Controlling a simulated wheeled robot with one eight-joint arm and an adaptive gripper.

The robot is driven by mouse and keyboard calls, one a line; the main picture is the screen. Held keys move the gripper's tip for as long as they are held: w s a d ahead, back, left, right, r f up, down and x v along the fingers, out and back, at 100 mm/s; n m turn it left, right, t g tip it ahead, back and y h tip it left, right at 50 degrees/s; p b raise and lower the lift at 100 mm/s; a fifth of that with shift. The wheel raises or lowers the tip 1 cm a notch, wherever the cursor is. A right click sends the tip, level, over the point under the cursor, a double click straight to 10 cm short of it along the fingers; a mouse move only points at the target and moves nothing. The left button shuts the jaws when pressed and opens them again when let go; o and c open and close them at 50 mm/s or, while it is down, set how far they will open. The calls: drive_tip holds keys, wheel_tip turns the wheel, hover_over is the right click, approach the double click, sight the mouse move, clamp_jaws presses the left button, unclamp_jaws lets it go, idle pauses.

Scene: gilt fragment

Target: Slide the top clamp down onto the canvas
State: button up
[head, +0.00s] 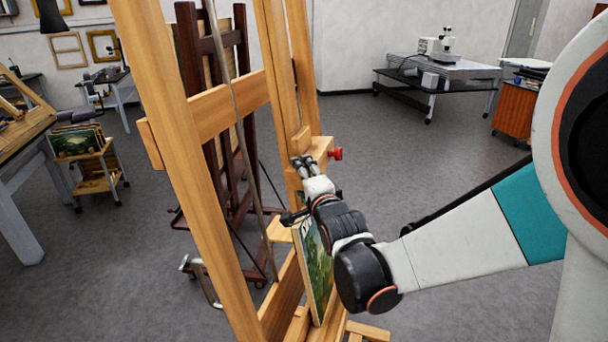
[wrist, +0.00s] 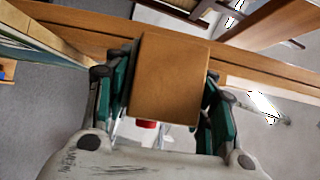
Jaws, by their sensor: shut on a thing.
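The top clamp (head: 320,147) is a pale wooden block with a red knob (head: 336,154), on the upright mast of the wooden easel (head: 275,95). My gripper (head: 303,162) is at the clamp's near lower side. In the wrist view, my gripper (wrist: 166,85) has its green-padded fingers on both sides of a wooden block of the clamp (wrist: 170,75), shut on it. The red knob (wrist: 147,124) shows below the block there. The canvas (head: 318,268), a green landscape painting, stands upright on the easel below the clamp, with a visible gap between them. My wrist partly hides the canvas.
A dark wooden easel (head: 215,45) stands behind. A work table (head: 25,150) and a small cart with paintings (head: 95,180) are at left. A black-and-grey table with a device (head: 440,75) and an orange cabinet (head: 510,107) are at the back right. Open grey floor lies between.

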drive_tip(key=f+b, duration=0.1)
drive_tip(key=f, duration=0.1)
drive_tip(key=f+b, duration=0.3)
drive_tip(key=shift+s+d+f, duration=0.15)
drive_tip(key=shift+d+f, duration=0.15)
drive_tip(key=shift+d, duration=0.05)
drive_tip(key=shift+r, duration=0.1)
drive_tip(key=o, duration=1.4)
